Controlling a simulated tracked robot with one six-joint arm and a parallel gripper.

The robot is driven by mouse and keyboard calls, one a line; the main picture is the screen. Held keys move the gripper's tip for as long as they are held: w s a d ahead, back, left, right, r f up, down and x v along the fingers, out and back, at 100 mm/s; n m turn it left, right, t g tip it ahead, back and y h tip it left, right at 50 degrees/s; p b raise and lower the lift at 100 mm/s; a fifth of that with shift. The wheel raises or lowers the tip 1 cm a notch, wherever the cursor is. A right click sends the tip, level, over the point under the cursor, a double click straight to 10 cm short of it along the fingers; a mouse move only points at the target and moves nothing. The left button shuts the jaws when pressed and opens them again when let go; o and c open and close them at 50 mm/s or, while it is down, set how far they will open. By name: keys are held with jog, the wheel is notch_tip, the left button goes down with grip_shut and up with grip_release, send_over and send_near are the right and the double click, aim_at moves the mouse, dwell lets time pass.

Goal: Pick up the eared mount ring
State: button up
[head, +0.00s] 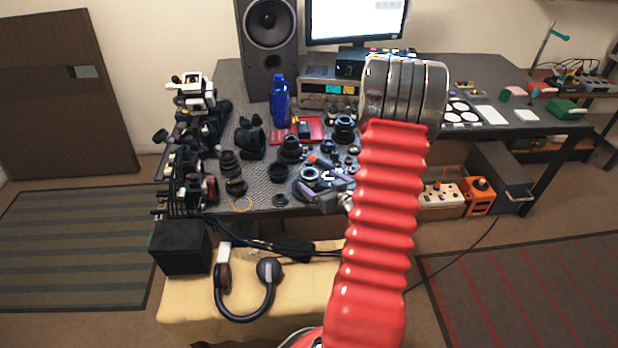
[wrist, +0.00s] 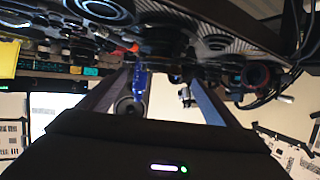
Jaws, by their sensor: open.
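A small pale metallic ring (head: 310,173) with a dark centre lies on the grey mat among the lens parts in the head view. It looks like the mount ring, but its ears are too small to make out. My gripper (head: 312,175) is low over the front of the bench beside it, its purple-grey fingers apart on either side of the ring's area. I cannot tell height or contact. In the wrist view my gripper (wrist: 160,72) is open with nothing held between its fingers. I cannot pick out the ring there.
Several black lens parts (head: 290,147) crowd the mat around my gripper. A blue bottle (head: 280,101), a red tray (head: 303,130) and a speaker (head: 268,45) stand behind. My red arm hides the bench's middle right.

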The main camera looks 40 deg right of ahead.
aim_at(309, 173)
jog(key=shift+w+d, duration=0.1)
jog(key=shift+w, duration=0.1)
jog(key=shift+f, duration=0.1)
jog(key=shift+x, duration=2.6)
jog(key=shift+c, duration=0.6)
jog(key=c, duration=1.1)
